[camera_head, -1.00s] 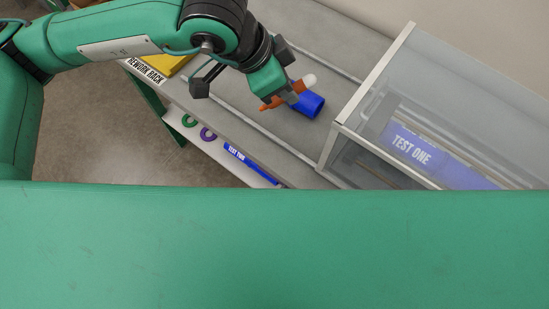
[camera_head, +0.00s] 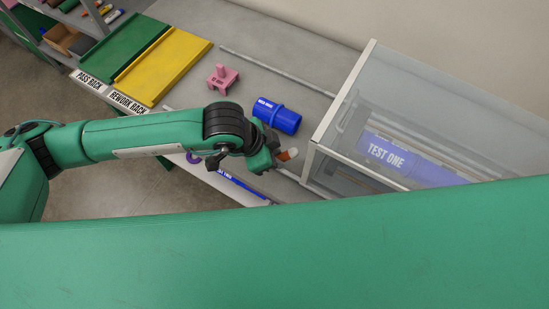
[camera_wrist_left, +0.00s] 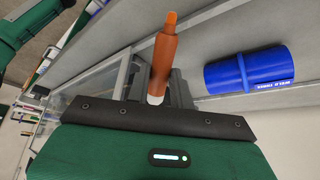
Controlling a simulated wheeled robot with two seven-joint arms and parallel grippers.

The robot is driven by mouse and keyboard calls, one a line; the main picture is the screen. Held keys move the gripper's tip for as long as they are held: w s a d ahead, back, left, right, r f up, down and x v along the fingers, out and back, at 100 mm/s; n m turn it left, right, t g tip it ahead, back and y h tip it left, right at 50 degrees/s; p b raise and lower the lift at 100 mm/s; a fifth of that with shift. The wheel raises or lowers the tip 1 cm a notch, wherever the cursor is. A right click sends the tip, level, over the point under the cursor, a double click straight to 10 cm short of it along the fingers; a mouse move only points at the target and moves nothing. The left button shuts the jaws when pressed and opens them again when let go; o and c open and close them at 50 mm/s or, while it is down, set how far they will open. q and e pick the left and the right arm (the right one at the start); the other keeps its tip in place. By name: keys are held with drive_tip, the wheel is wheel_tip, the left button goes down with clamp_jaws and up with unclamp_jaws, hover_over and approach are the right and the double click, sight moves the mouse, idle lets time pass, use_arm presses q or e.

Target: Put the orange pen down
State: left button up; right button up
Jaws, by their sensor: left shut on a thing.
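The orange pen (camera_wrist_left: 163,60) has a white end and sits between the fingers of my left gripper (camera_wrist_left: 156,88) in the left wrist view. In the head view my left gripper (camera_head: 273,160) is shut on the pen, near the front edge of the cart top. Only part of the pen (camera_head: 284,156) shows there, beside the wrist. Whether the pen touches any surface I cannot tell. My right gripper is in neither view.
A blue pipe fitting (camera_head: 277,117) lies just behind the gripper. A pink stand (camera_head: 222,80) is farther back. Green (camera_head: 125,47) and yellow (camera_head: 165,66) racks are at left. A clear-walled case (camera_head: 345,95) holding a TEST ONE pipe (camera_head: 385,153) stands at right.

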use_arm(q)
wheel_tip(320, 180, down, 4)
drive_tip(key=shift+f+p, duration=0.1)
drive_tip(key=shift+p, duration=0.55)
drive_tip(key=shift+f+b, duration=0.25)
drive_tip(key=shift+b, duration=0.15)
drive_tip(key=o, duration=0.9)
drive_tip(key=shift+r, duration=0.1)
drive_tip(key=shift+o, duration=0.2)
